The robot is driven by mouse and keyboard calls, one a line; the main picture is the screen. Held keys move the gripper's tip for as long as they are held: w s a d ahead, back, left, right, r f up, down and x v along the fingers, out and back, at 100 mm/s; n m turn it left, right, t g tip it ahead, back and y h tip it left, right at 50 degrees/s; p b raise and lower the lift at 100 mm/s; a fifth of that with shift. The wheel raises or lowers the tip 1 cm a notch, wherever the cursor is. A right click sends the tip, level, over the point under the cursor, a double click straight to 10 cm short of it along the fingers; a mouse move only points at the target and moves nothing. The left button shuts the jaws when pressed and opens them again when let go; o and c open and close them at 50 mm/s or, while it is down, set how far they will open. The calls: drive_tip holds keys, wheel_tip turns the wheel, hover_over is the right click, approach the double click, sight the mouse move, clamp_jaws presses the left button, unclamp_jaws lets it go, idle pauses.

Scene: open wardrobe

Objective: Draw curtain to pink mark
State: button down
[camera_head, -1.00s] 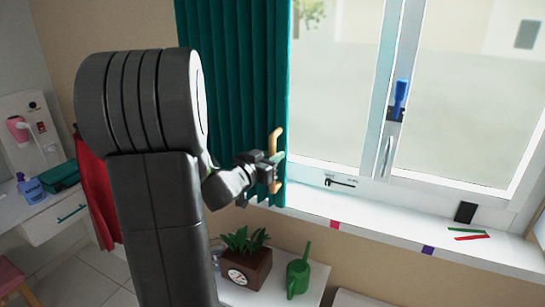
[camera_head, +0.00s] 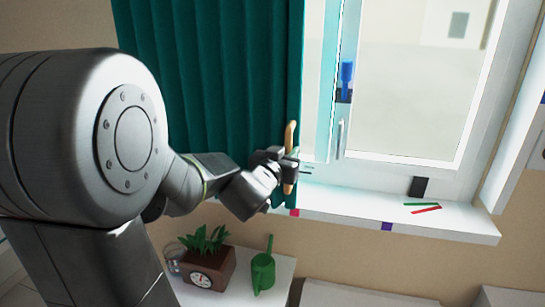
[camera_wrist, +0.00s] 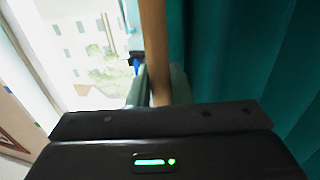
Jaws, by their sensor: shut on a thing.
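The teal curtain (camera_head: 205,90) hangs over the left part of the window, and it also shows at the right of the wrist view (camera_wrist: 235,60). A wooden handle (camera_head: 290,135) stands upright along its right edge. My gripper (camera_head: 291,165) is shut on this handle, which rises between the fingers in the wrist view (camera_wrist: 154,45). The pink mark (camera_head: 294,213) is on the front edge of the white sill. In the head view it lies just below the curtain's right edge. A purple mark (camera_head: 387,226) is further right.
Red and green sticks (camera_head: 425,209) and a black block (camera_head: 418,187) are on the sill (camera_head: 345,202). Below stand a potted plant in a brown box (camera_head: 208,268) and a green watering can (camera_head: 263,271).

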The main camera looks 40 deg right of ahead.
drive_tip(key=shift+s+d, duration=0.2)
drive_tip(key=c, duration=1.4)
unclamp_jaws()
drive_tip(key=shift+o, duration=0.2)
drive_tip(key=v, duration=1.3)
drive_tip(key=shift+s+a, duration=0.2)
drive_tip(key=shift+a, duration=0.15)
drive_tip(key=shift+d, duration=0.1)
